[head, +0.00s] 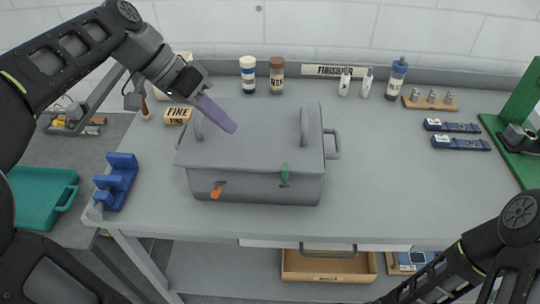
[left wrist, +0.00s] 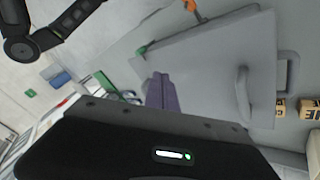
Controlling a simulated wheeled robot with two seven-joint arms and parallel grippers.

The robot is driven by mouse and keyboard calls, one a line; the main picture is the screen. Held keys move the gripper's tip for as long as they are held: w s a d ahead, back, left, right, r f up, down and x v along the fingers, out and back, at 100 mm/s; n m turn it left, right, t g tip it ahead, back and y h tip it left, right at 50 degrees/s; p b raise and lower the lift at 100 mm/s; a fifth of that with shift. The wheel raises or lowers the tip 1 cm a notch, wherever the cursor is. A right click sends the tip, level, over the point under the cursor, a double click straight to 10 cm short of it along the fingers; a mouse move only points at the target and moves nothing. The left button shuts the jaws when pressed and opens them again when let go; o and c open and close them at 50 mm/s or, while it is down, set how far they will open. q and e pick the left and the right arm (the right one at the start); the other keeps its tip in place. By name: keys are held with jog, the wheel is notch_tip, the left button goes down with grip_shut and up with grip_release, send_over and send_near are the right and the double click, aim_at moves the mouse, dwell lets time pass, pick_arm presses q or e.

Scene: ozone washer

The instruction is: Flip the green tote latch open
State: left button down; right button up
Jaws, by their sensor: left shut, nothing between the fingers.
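A grey tote (head: 255,188) with a flat grey lid (head: 262,138) stands on the workbench. The green latch (head: 285,174) is on the right part of its front wall and points roughly upright. It also shows in the left wrist view (left wrist: 141,51), past my fingertips. An orange latch (head: 216,191) sits tilted on the front wall's left part. My left gripper (head: 231,127), with purple fingers, is shut and empty over the lid, behind and left of the green latch, apart from it. The left wrist view shows its fingers together (left wrist: 161,92). My right arm shows at lower right, its fingers out of view.
Two upright lid handles (head: 305,127) flank the lid, and a side handle (head: 333,144) sticks out on the right. A blue holder (head: 117,181) stands left of the tote. Bottles (head: 248,76) line the back.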

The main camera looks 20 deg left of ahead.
aim_at(270, 169)
pick_arm(q)
jog(key=shift+d+f+b, duration=0.25)
jog(key=shift+f+b, duration=0.2)
jog(key=shift+f, duration=0.1)
jog(key=shift+d+f+b, duration=0.25)
jog(key=shift+f+b, duration=0.2)
jog(key=shift+f, duration=0.05)
jog(key=p+x, duration=0.1)
jog(key=x, duration=0.6)
jog(key=shift+w+d+p, duration=0.1)
jog(key=shift+d+p, duration=0.2)
jog(key=shift+d, duration=0.05)
jog(key=shift+s+d+r+p, duration=0.1)
jog(key=shift+s+d+p, duration=0.15)
jog(key=shift+d, duration=0.35)
jog(key=shift+s+d+p, duration=0.15)
jog(key=shift+d+p, duration=0.1)
jog(key=shift+d, duration=0.3)
jog(key=shift+s+d, duration=0.25)
jog(key=shift+d, duration=0.35)
